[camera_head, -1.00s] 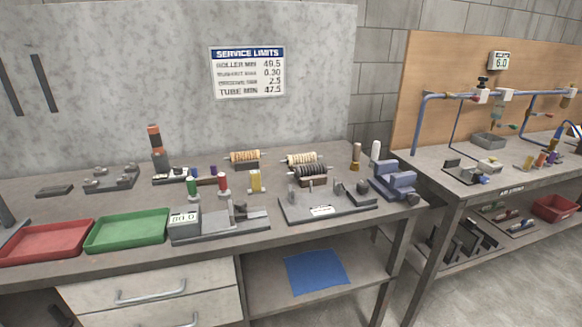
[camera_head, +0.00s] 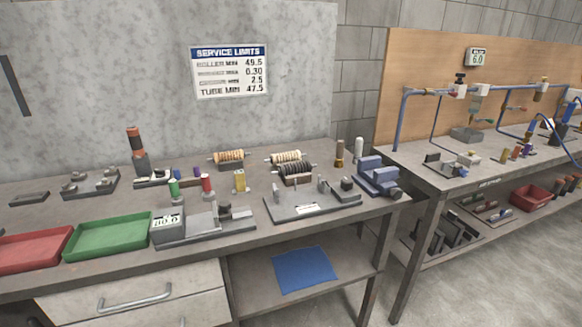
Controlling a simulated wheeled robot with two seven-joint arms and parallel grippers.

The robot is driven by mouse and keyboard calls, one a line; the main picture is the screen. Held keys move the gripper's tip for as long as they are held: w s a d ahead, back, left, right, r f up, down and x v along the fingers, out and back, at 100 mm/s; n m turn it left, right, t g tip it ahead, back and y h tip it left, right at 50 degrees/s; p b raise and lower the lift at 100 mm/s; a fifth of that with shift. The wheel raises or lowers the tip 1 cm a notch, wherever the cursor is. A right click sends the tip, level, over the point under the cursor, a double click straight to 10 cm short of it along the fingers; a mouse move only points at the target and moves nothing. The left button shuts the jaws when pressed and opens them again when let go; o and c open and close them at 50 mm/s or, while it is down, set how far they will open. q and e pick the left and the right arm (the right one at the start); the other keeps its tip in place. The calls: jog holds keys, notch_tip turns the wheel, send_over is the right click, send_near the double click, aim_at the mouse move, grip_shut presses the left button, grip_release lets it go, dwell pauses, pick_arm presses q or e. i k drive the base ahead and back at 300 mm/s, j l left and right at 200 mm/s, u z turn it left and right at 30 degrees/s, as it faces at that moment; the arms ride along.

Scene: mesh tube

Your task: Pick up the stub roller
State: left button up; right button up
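Several ribbed rollers lie on stands towards the back of the left bench. Neither of my grippers is in view.
A red tray (camera_head: 32,250) and a green tray (camera_head: 108,237) stand at the bench's left front. A gauge box (camera_head: 168,226), a grey fixture (camera_head: 298,204) and a blue clamp block (camera_head: 375,175) stand rightward. A second bench (camera_head: 440,180) stands right, past a gap.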

aim_at(289, 170)
jog(key=i+j, duration=0.25)
jog(key=i, duration=0.15)
jog(key=i+j, duration=0.3)
jog(key=i, duration=0.15)
jog(key=l+u, duration=0.15)
jog(key=l, duration=0.2)
jog(key=k+l+u, duration=0.15)
jog(key=l, duration=0.2)
